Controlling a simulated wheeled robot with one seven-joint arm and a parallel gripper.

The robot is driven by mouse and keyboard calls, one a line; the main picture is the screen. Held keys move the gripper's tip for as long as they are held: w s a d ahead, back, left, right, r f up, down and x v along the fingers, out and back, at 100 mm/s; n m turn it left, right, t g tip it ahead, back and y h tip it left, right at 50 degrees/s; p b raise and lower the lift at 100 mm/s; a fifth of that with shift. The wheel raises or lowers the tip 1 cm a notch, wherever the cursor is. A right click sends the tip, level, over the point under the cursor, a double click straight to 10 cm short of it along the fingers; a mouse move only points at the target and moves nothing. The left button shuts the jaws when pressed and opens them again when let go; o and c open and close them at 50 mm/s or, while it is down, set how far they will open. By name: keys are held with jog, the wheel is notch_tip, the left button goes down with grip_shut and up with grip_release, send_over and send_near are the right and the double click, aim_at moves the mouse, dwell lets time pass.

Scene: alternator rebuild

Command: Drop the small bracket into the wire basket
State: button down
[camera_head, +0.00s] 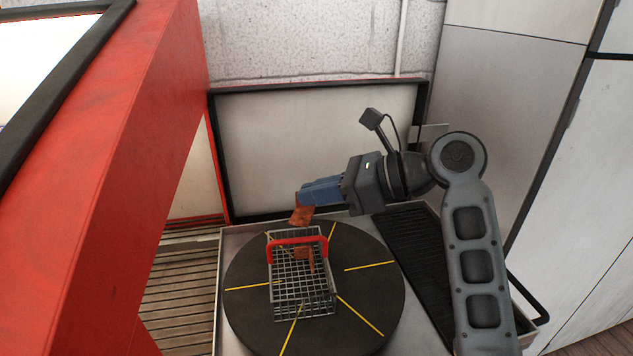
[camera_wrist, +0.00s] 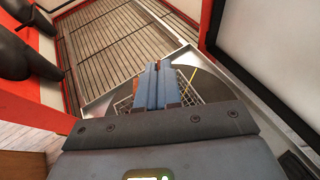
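My gripper (camera_head: 302,196) has blue fingers closed on a small rusty-orange bracket (camera_head: 301,214). It holds the bracket tilted, above the far end of the wire basket (camera_head: 305,308) and just over its red handle. The bracket appears apart from the basket. The wire basket stands on a dark round turntable, with its handle raised. Another rusty-brown piece (camera_head: 303,254) shows inside the basket through the wires. In the wrist view, my blue fingers (camera_wrist: 158,72) lie close together and hide most of the basket (camera_wrist: 123,106); a reddish sliver shows beside them.
The black turntable (camera_head: 245,300) has yellow radial lines and sits in a grey metal tray (camera_head: 222,275). A black ribbed mat (camera_head: 425,260) lies to its right. A large red frame (camera_head: 115,160) rises on the left, with wooden slats (camera_head: 182,285) beside the tray. A framed pale panel (camera_head: 290,140) stands behind.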

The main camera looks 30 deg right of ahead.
notch_tip(320, 180, down, 4)
jog(key=b, duration=0.4)
jog(key=shift+r, duration=0.15)
jog(key=c, duration=1.2)
grip_release()
jog(key=shift+c, duration=0.2)
jog(key=shift+s+d, duration=0.1)
jog(key=v, duration=0.7)
jog(key=shift+s+d, duration=0.25)
